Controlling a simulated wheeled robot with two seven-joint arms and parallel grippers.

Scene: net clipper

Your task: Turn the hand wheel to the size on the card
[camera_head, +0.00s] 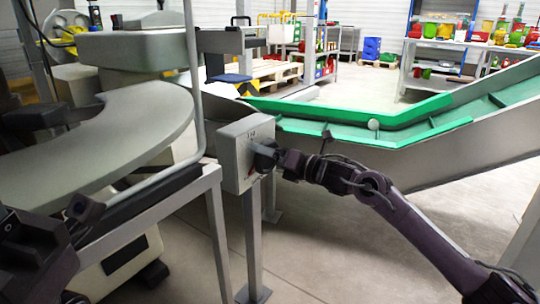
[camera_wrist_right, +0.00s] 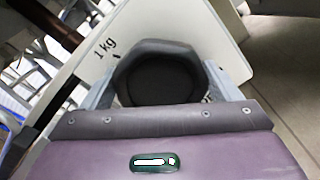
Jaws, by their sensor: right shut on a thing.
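The hand wheel is a dark, rounded knob (camera_wrist_right: 160,78) on the pale face of a box. In the head view this grey box (camera_head: 246,140) stands on a post at the centre left. My right gripper (camera_head: 264,157) is at the box's front face, and in the wrist view its grey fingers are shut on the knob from both sides. "1 kg" is printed left of the knob, with a small dark mark beside it. Other lettering right of it is mostly hidden by a finger. My left gripper (camera_head: 82,210) is at the lower left, its jaws unclear. I cannot make out a card.
A curved grey table (camera_head: 140,115) on a metal frame fills the left side. A green-lined conveyor (camera_head: 350,120) runs behind the box to the right. Shelves with coloured bins (camera_head: 455,45) and pallets (camera_head: 270,72) stand far back. Open floor lies right of the post.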

